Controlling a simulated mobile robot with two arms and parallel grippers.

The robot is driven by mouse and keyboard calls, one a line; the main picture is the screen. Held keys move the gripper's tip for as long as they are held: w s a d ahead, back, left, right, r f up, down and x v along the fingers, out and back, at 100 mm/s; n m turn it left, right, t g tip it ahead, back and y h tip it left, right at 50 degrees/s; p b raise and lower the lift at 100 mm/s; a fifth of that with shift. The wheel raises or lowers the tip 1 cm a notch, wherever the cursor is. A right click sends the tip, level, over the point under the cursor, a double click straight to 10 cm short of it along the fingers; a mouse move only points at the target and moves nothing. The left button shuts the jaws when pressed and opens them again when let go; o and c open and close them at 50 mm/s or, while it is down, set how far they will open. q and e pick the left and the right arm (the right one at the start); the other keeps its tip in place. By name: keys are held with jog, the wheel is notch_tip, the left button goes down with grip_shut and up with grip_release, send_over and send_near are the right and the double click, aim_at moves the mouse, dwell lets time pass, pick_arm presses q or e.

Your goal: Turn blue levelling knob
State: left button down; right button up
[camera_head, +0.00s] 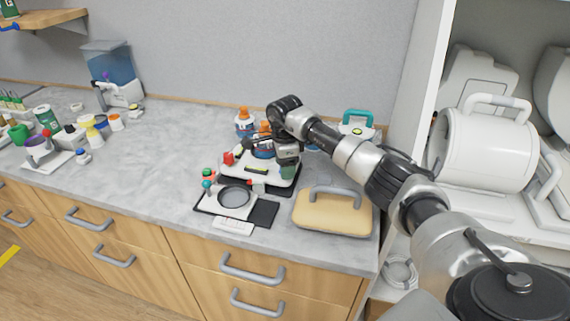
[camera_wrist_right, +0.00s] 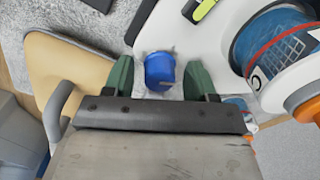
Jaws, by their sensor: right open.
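The blue levelling knob (camera_wrist_right: 160,71) shows in the right wrist view, between the two green fingers of my right gripper (camera_wrist_right: 159,80). It sits at the edge of a white base (camera_wrist_right: 190,22). The fingers are open, one on each side of the knob, with a visible gap on either side. In the head view my right gripper (camera_head: 288,170) points down at the right end of the white device (camera_head: 240,161) on the counter. The knob is hidden there behind the gripper. My left gripper is not in view.
A tan block with a grey handle (camera_head: 333,212) lies right of the gripper. A black tray with a round dish (camera_head: 268,213) stands in front of the device. A white and blue cylinder with an orange part (camera_wrist_right: 285,55) rises close beside the knob. The counter's left middle (camera_head: 150,155) is clear.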

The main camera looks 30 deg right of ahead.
jog(key=shift+c, duration=1.3)
jog(key=c, duration=0.7)
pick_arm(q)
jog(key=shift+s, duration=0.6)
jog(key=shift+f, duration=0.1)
pick_arm(e)
jog(key=m, duration=0.3)
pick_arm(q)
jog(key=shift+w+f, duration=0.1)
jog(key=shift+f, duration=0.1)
pick_arm(e)
jog(key=shift+m, duration=1.8)
